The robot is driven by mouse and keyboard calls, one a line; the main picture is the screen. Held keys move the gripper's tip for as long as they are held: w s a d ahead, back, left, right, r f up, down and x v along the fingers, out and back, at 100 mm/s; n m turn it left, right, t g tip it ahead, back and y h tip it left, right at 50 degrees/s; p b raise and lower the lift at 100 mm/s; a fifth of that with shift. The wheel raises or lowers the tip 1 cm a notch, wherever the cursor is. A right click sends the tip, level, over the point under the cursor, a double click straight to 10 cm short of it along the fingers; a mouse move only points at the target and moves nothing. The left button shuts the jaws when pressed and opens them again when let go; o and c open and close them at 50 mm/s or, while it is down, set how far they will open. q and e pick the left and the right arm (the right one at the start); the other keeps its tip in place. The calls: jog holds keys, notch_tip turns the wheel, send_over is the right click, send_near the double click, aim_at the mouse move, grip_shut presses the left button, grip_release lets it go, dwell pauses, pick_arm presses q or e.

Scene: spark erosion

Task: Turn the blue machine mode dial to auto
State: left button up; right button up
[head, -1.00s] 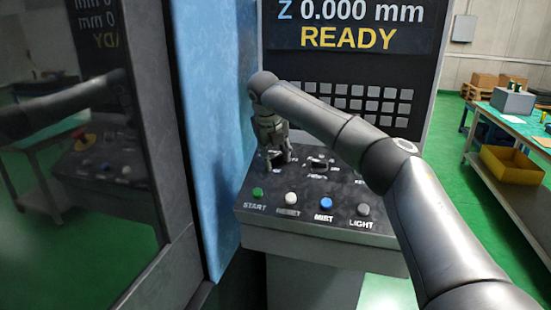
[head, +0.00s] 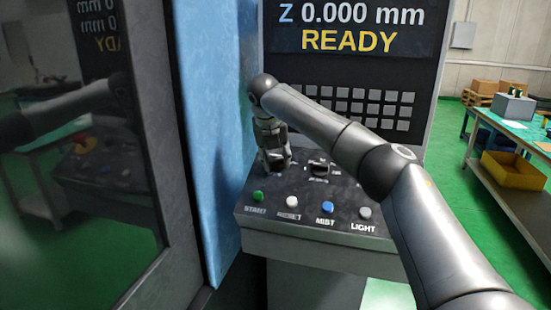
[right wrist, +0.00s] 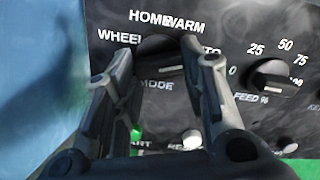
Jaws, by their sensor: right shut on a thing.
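The mode dial (right wrist: 158,46) is a dark round knob on the black control panel, under the labels WHEEL, HOME and WARM. A label at its right, partly hidden by a finger, shows only "TO". My right gripper (right wrist: 155,62) points down at the panel with one finger on each side of the dial and is shut on it. In the head view my right gripper (head: 276,160) covers most of the dial. I cannot make out where the dial points. My left gripper is not in view.
The feed dial (right wrist: 270,75) is right of the mode dial. Green START (head: 258,196), white RESET (head: 292,201), blue MIST (head: 328,207) and white LIGHT (head: 365,212) buttons line the panel's front. The blue machine wall (head: 212,130) stands close at left.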

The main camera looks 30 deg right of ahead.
jog(key=o, duration=1)
jog(key=v, duration=1.2)
